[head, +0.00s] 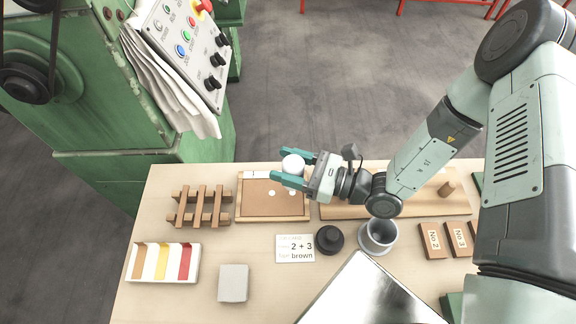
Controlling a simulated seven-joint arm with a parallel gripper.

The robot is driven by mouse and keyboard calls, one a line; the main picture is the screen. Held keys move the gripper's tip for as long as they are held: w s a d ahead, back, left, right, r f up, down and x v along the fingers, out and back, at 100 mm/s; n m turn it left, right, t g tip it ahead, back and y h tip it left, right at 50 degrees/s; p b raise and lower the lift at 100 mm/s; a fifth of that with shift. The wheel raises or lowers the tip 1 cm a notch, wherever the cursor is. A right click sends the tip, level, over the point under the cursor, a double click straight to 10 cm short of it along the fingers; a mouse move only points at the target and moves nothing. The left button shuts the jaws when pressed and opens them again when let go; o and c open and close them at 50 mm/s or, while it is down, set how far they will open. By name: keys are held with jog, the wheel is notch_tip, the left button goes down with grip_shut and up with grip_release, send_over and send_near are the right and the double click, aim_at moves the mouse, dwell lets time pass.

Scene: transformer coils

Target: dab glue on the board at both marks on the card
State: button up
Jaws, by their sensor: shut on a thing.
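My gripper (282,165), with teal fingers, is shut on a white round-topped thing (293,164), perhaps the glue bottle. It holds this over the right back part of the board (256,205). The board is a brown panel in a pale wooden frame with a white strip along its back edge. A small white spot (271,192) shows on the panel, with another pale spot near the gripper. The lower end of the held thing is hard to make out. The card (295,249) lies in front of the board and reads "2 + 3" and "brown"; its smaller print is unreadable.
A wooden rack (201,206) stands left of the board. A tray of coloured strips (163,262), a grey block (233,283), a black round knob (329,240), a metal cup (378,237) and a shiny plate (368,295) lie in front. Numbered blocks (433,241) are at right.

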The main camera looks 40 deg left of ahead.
aim_at(288, 161)
jog(key=shift+r, duration=2)
